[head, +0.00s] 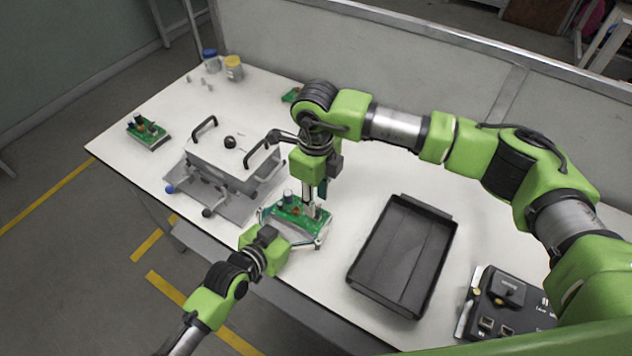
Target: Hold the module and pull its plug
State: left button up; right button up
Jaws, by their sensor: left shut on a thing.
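The module, a green circuit board (288,208) with dark and light cylindrical parts on it, is at the table's front edge. My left gripper (292,228) comes from the front and is shut on the module, with a finger at each side of it. My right gripper (313,205) points straight down from above, its tips at the right part of the board. The plug is too small and too covered by the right gripper to make out. I cannot tell whether the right fingers are open or shut.
A black tray (375,285) lies right of the module. A grey fixture with black handles (222,160) stands to the left. Another green board (147,131) lies farther left. Jars (233,68) stand at the back. A black panel with sockets (505,305) is at the lower right.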

jog(key=shift+f, duration=2.15)
pick_arm(q)
jog(key=shift+f, duration=0.1)
pick_arm(e)
grip_shut()
jog(key=shift+r, duration=0.25)
jog(key=shift+r, duration=0.95)
jog(key=shift+r, duration=2)
pick_arm(q)
jog(key=o, duration=1.3)
